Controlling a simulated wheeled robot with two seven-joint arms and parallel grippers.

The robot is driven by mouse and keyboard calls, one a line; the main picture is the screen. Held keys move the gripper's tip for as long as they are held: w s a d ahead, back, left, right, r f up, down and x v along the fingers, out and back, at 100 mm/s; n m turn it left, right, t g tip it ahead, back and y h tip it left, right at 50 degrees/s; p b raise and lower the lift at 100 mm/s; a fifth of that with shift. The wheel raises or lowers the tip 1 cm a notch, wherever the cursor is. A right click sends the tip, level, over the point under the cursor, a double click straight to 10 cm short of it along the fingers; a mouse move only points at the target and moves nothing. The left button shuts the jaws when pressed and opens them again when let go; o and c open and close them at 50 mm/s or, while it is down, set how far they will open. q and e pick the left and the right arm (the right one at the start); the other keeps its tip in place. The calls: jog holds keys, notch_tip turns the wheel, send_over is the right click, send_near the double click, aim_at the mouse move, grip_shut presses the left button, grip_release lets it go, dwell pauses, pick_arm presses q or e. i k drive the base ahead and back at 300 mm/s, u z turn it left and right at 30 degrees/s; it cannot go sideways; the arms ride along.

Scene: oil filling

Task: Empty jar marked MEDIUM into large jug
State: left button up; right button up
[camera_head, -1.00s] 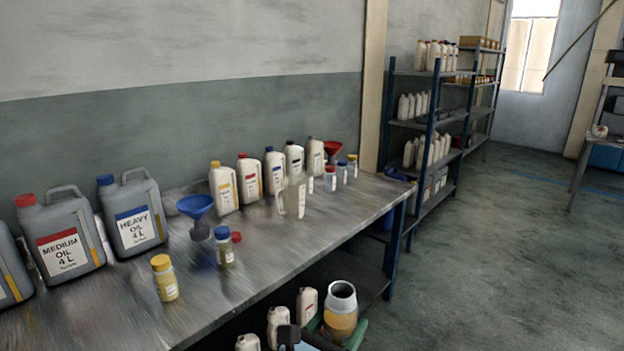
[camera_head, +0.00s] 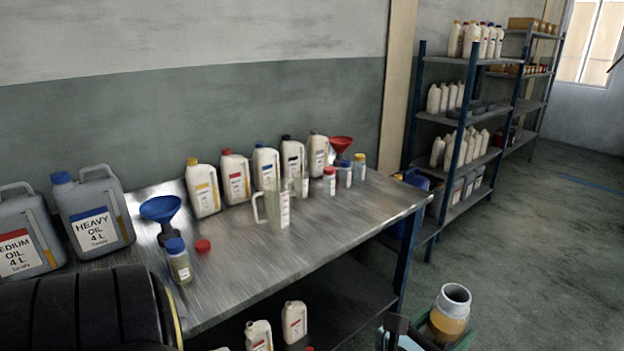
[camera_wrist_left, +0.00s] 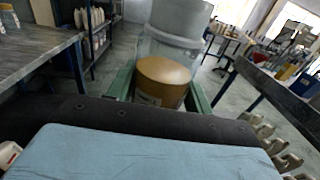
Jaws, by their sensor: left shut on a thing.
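My left gripper (camera_head: 443,330) has green fingers, which also show in the left wrist view (camera_wrist_left: 160,88). It is shut on a wide jar (camera_head: 455,298) with a pale grey open top and amber oil inside. In the left wrist view the held jar (camera_wrist_left: 163,77) looks clear-walled; its label cannot be read. It hangs roughly upright past the table's front right edge. A clear jug with a handle (camera_head: 277,208) stands on the table, apart from the gripper, and looks empty. My right gripper is not in view.
On the metal table (camera_head: 240,280) are grey oil cans (camera_head: 92,215), a blue funnel (camera_head: 161,208), a blue-capped jar (camera_head: 179,262), a red cap (camera_head: 203,246), several white bottles (camera_head: 236,178) and a red funnel (camera_head: 341,144). Shelves (camera_head: 465,120) stand beyond. The floor (camera_head: 560,250) is clear.

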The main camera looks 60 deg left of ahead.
aim_at(276, 192)
jog(key=z, duration=0.05)
jog(key=i, duration=1)
jog(key=u, duration=0.4)
jog(key=i, duration=0.9)
jog(key=u, duration=1.2)
jog(key=i, duration=0.45)
jog(key=u, duration=1)
jog(key=i, duration=0.85)
jog(key=u, duration=0.15)
